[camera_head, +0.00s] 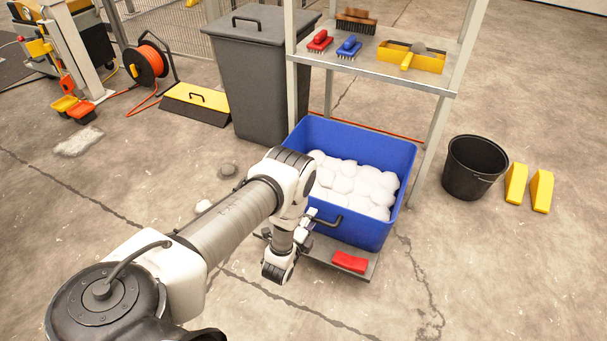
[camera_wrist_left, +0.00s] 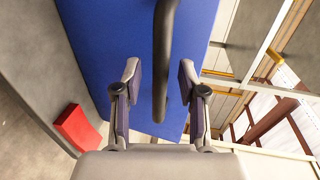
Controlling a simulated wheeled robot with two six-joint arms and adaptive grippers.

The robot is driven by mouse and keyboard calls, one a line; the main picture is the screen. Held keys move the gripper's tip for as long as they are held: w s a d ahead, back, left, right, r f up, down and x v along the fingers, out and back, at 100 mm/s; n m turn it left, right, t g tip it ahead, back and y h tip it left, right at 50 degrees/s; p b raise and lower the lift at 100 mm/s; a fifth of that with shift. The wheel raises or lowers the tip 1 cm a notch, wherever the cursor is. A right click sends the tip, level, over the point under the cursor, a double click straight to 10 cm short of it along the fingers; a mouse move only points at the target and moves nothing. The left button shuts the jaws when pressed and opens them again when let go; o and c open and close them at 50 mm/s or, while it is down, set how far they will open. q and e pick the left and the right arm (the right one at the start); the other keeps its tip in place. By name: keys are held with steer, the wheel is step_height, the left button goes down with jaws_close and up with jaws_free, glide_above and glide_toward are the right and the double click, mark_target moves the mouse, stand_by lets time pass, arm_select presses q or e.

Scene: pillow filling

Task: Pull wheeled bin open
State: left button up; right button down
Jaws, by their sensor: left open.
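The blue wheeled bin (camera_head: 362,240) is filled with white rounded stuffing (camera_head: 352,186) and stands on a low grey base under the shelf frame. A dark bar handle (camera_head: 327,221) sticks out from its front side. My left gripper (camera_head: 309,218) is at this handle, partly hidden by its own arm. In the left wrist view my left gripper (camera_wrist_left: 160,76) is open, with one finger on each side of the dark handle (camera_wrist_left: 162,45). The blue bin wall (camera_wrist_left: 105,45) lies behind it. My right gripper is not in view.
A red block (camera_head: 349,261) sits on the base's front edge. The shelf (camera_head: 385,70) above holds brushes and a yellow tray. A grey lidded bin (camera_head: 255,85) stands left, a black bucket (camera_head: 474,168) and yellow wedges (camera_head: 516,183) right. Floor in front is mostly clear.

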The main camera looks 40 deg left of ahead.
arm_select(q)
steer(key=v, duration=1)
steer(key=shift+s, duration=0.35)
steer(key=shift+w+r, duration=0.1)
steer(key=shift+r, duration=0.05)
